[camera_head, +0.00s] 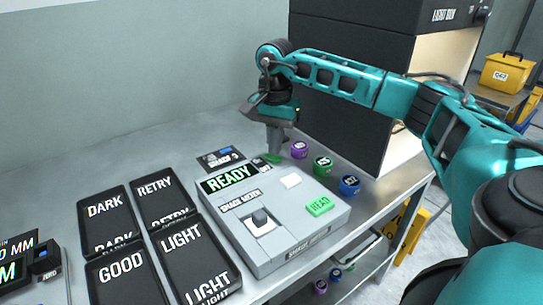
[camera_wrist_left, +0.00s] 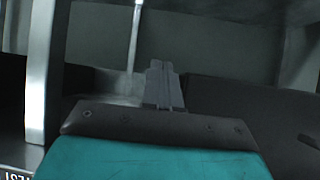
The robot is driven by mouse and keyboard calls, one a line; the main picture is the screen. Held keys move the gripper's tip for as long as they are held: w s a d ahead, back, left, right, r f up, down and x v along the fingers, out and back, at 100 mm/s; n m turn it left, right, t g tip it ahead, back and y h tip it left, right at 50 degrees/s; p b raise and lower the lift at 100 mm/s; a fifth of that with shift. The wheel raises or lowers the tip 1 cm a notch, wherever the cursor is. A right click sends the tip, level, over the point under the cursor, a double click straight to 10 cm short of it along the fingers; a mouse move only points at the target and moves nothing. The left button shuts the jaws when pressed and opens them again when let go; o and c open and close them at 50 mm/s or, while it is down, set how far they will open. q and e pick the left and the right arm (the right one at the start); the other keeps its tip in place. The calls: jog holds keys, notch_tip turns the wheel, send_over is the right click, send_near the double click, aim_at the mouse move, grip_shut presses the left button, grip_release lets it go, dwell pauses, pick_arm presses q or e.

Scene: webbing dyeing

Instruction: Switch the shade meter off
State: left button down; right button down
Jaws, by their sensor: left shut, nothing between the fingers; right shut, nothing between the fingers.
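The shade meter (camera_head: 310,240) is a light grey box on the metal bench in the head view. Its display (camera_head: 229,178) reads READY in green. A green READ button (camera_head: 320,205) and a dark round knob-like part in a recess (camera_head: 261,218) are on its top. My right gripper (camera_head: 275,152) is shut and empty, pointing down at the meter's far edge. Its tips are right by a small green piece (camera_head: 272,159); I cannot tell whether they touch it. My left gripper (camera_wrist_left: 163,66) shows shut and empty in the left wrist view, away from the meter.
Black trays marked DARK (camera_head: 105,207), RETRY (camera_head: 155,186), GOOD and LIGHT lie left of the meter. Purple (camera_head: 299,150), green (camera_head: 322,165) and blue (camera_head: 349,185) jars stand right of it. A dark light box (camera_head: 345,120) rises behind. Bare bench lies at the back left.

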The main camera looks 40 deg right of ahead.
aim_at(275, 158)
pick_arm(q)
jog(key=shift+f+b, duration=0.4)
jog(key=shift+f, duration=0.05)
pick_arm(e)
jog(key=shift+f, duration=0.85)
jog(key=shift+s+f, duration=0.1)
jog(key=shift+f, duration=0.1)
